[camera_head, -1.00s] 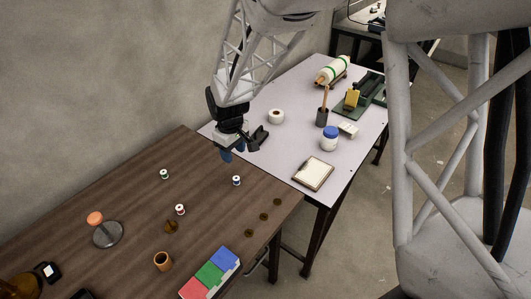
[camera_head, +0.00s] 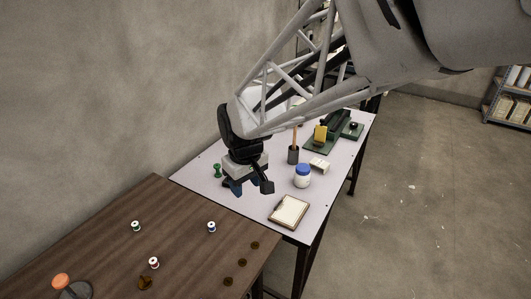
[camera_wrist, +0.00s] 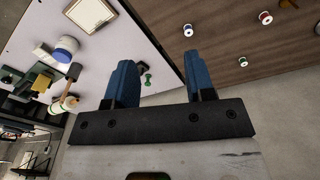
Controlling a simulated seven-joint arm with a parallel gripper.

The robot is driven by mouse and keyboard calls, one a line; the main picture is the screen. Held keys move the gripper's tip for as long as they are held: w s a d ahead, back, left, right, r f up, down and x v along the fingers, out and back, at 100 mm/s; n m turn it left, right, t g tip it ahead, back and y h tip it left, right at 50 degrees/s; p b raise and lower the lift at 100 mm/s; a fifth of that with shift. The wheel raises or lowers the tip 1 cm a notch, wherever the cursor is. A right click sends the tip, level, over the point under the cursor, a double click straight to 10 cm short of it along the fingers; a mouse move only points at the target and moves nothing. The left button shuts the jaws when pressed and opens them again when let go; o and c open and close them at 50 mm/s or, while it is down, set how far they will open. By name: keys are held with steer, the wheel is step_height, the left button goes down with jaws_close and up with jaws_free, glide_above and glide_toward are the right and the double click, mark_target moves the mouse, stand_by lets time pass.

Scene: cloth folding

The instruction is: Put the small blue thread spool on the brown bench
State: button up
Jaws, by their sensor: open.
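A small spool with blue thread (camera_head: 211,227) stands upright on the brown bench (camera_head: 185,205), near its end by the white table. It also shows in the wrist view (camera_wrist: 188,30), beyond one fingertip. My gripper (camera_head: 250,187) is open and empty, above the near part of the white table and apart from the spool. In the wrist view its two blue fingers (camera_wrist: 162,62) are spread, with nothing held between them.
A red-thread spool (camera_head: 154,262) and a green-thread spool (camera_head: 136,226) stand on the bench. Bench space around the blue spool is clear.

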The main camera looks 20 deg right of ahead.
steer(key=s+d+r+m, duration=0.2)
steer(key=s+d+r, duration=0.1)
steer(key=s, duration=0.6)
steer(key=s+d+r+m+t, duration=0.1)
steer(key=s+d+r+m, duration=0.2)
steer(key=s+d, duration=0.3)
steer(key=s, duration=0.3)
steer(key=shift+s+r, duration=0.15)
steer(key=shift+r, duration=0.1)
